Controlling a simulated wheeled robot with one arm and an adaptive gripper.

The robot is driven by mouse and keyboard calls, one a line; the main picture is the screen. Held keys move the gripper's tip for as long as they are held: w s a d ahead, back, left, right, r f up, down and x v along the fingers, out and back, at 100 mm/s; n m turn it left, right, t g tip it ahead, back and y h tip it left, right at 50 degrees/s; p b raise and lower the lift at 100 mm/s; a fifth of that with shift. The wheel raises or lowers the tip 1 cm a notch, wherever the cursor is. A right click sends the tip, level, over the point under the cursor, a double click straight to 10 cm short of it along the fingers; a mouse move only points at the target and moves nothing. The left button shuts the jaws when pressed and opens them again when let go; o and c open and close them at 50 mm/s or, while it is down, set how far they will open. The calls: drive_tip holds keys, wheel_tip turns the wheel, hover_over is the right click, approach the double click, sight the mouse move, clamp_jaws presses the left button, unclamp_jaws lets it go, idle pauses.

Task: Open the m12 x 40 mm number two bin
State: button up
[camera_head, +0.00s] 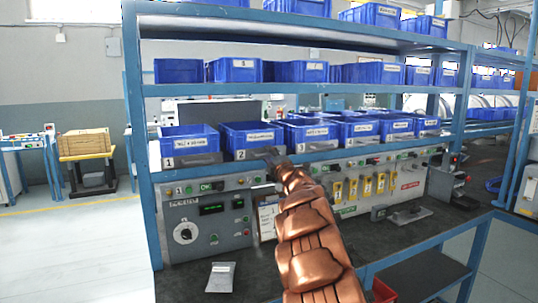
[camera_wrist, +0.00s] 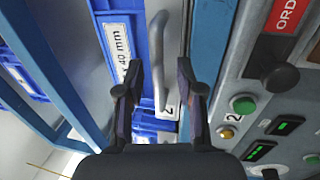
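The number two bin (camera_head: 247,127) is a blue bin on the lower shelf, with a white label and a "2" tag at its front. In the wrist view its blue front (camera_wrist: 139,28) appears turned sideways, with a label whose readable part ends in "40 mm". A grey bar handle (camera_wrist: 157,55) runs along it, beside the "2" tag (camera_wrist: 168,111). My gripper (camera_wrist: 160,82) is open, its two dark fingers on either side of the handle in the picture. Contact cannot be told. In the head view my gripper (camera_head: 272,154) is at the shelf edge before this bin, partly hidden by my arm.
The number one bin (camera_head: 188,142) stands to the left, and several more blue bins continue to the right. A blue shelf edge (camera_head: 335,153) runs below them. A control panel (camera_head: 205,215) with buttons and displays sits just under the shelf. A blue post (camera_head: 139,150) stands at left.

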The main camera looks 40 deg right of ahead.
drive_tip(key=shift+w+r, duration=0.15)
drive_tip(key=shift+w, duration=0.1)
clamp_jaws()
idle(0.3)
